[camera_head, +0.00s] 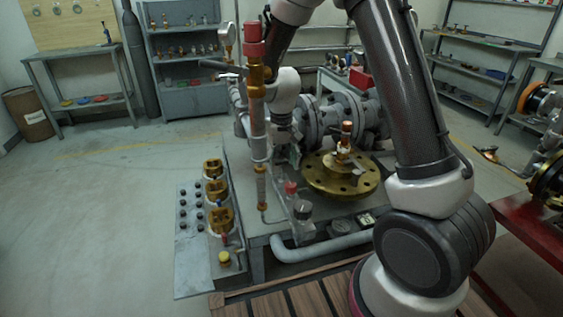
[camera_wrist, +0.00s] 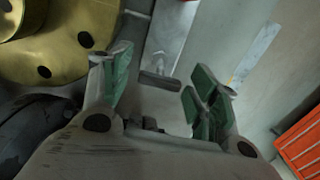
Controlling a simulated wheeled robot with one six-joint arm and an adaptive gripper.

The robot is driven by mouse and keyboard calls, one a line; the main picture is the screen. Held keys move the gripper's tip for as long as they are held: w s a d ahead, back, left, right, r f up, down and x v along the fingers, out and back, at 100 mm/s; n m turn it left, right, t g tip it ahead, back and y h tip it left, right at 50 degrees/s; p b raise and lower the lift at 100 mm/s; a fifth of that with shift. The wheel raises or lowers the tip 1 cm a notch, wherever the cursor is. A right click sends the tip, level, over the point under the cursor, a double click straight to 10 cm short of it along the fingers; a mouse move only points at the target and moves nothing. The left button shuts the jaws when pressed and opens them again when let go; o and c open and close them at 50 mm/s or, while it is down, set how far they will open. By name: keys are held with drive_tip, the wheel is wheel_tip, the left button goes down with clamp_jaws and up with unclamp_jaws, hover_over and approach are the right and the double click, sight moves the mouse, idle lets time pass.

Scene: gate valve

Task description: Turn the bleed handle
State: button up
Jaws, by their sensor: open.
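My gripper (camera_wrist: 158,70) is open in the wrist view, its green-padded fingers spread apart with nothing held between them. A flat pale metal bar with a dark end (camera_wrist: 166,42) lies beyond the gap between the fingertips; I cannot tell whether it is the bleed handle. In the head view, a dark lever (camera_head: 221,67) sticks out left from an upright pipe with a red top (camera_head: 254,42). I cannot tell for sure which part is the bleed handle. My gripper is mostly hidden behind that pipe in the head view.
A brass flange (camera_head: 342,182) lies on the grey bench, and brass discs (camera_wrist: 62,50) fill the left of the wrist view. Grey flanged valve bodies (camera_head: 318,122) stand behind. Brass fittings (camera_head: 221,219) stand at the left. An orange-red slatted thing (camera_wrist: 302,145) shows at right.

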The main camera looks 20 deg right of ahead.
drive_tip(key=c, duration=1)
drive_tip(key=shift+n, duration=0.4)
drive_tip(key=n, duration=0.7)
drive_tip(key=shift+n, duration=0.3)
drive_tip(key=n, duration=0.4)
drive_tip(key=shift+n, duration=2.1)
